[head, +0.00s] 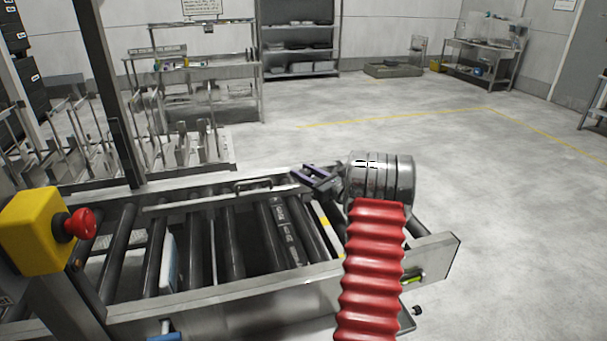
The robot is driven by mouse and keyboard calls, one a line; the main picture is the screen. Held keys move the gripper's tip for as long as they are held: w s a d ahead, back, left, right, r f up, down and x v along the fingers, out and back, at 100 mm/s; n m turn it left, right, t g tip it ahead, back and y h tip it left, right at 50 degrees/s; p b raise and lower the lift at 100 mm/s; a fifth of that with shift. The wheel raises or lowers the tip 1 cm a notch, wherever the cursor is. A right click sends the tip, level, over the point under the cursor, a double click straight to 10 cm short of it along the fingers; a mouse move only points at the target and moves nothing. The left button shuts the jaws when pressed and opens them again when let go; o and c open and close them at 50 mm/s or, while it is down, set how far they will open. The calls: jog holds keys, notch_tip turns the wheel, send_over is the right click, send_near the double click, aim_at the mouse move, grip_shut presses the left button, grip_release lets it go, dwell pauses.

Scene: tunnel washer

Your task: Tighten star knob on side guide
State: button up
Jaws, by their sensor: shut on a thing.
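My gripper (314,177) is over the far rail of the roller conveyor, to the left of my silver wrist. Its dark purple-grey jaws are closed at the right end of the side guide (215,196), a long metal bar along the far side of the rollers. The star knob does not show clearly; what the jaws hold there is small and mostly hidden by them. How far the knob is turned cannot be seen.
The conveyor has dark rollers (232,240) and a metal near rail (230,294). A yellow box with a red button (78,223) stands at left. A small black knob (417,310) shows below the right end plate (437,262).

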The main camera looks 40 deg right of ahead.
jog(key=shift+m+h, duration=0.5)
jog(key=shift+h, duration=0.2)
jog(key=shift+w+m+g+h, duration=0.1)
jog(key=shift+m+g+h, duration=0.45)
jog(key=shift+m+h, duration=0.9)
jog(key=shift+m+g+h, duration=0.55)
jog(key=shift+m+h, duration=0.3)
jog(key=shift+h, duration=1.2)
jog(key=shift+g+h, duration=0.3)
jog(key=shift+h, duration=0.1)
jog(key=o, duration=1)
jog(key=shift+m, duration=0.3)
jog(key=shift+o, duration=0.2)
jog(key=v, duration=1.4)
jog(key=shift+d, duration=0.1)
